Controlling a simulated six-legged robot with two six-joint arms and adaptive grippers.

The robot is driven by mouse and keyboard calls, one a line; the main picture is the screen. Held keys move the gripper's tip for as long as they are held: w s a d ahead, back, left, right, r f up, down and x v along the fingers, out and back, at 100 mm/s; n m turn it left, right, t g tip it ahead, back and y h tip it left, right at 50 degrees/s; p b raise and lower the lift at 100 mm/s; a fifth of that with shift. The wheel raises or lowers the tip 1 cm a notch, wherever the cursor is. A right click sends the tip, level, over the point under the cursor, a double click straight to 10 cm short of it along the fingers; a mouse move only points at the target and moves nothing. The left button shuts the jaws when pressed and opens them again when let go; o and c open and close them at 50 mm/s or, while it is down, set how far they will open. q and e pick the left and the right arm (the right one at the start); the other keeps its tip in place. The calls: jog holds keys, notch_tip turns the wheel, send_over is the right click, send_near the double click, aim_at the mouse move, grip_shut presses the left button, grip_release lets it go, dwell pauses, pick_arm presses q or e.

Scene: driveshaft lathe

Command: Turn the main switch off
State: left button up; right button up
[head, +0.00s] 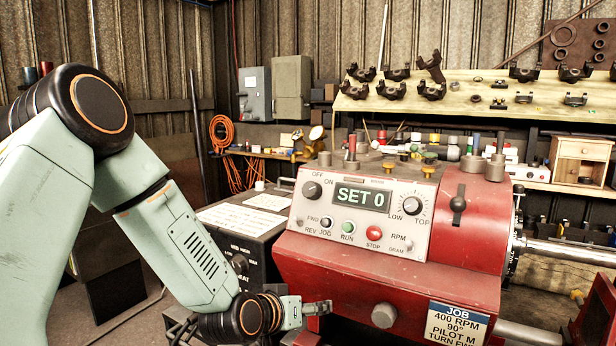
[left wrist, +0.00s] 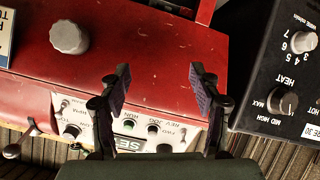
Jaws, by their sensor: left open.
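A red lathe headstock (head: 390,275) carries a pale control panel (head: 275,0). The panel has a dark knob (head: 312,190) at its upper left, marked OFF and ON; its setting is too small to read. The display (head: 361,197) beside it reads SET 0. My left gripper (head: 325,308) is open and empty, below the panel in front of the red housing. In the left wrist view, my open left gripper (left wrist: 160,78) is over the red housing (left wrist: 150,40), with the panel upside down beyond it. My right gripper is not in view.
A black heater box (head: 240,225) stands left of the lathe, close to my left arm. A round grey knob (head: 383,315) protrudes from the red housing right of the gripper. Grey wall boxes (head: 291,88) hang behind. Shelves with metal parts line the back wall.

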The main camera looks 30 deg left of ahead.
pick_arm(q)
jog(key=w+a+r+t+p, duration=0.1)
jog(key=w+a+r+t, duration=0.15)
jog(key=r, duration=0.45)
jog(key=w+a+r+t+p, duration=0.1)
jog(key=w+a+r, duration=0.15)
jog(key=r, duration=0.45)
jog(key=m+t+y, duration=0.1)
jog(key=m+t, duration=0.1)
send_near(309, 191)
jog(key=w, duration=0.9)
jog(key=shift+w+a+f, duration=0.1)
jog(key=shift+w+f, duration=0.05)
jog(key=shift+w, duration=0.15)
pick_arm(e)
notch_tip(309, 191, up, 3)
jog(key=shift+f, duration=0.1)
pick_arm(q)
jog(key=shift+s, duration=0.15)
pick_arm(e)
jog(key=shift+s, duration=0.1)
pick_arm(q)
jog(key=c, duration=1.1)
jog(key=shift+c, duration=0.2)
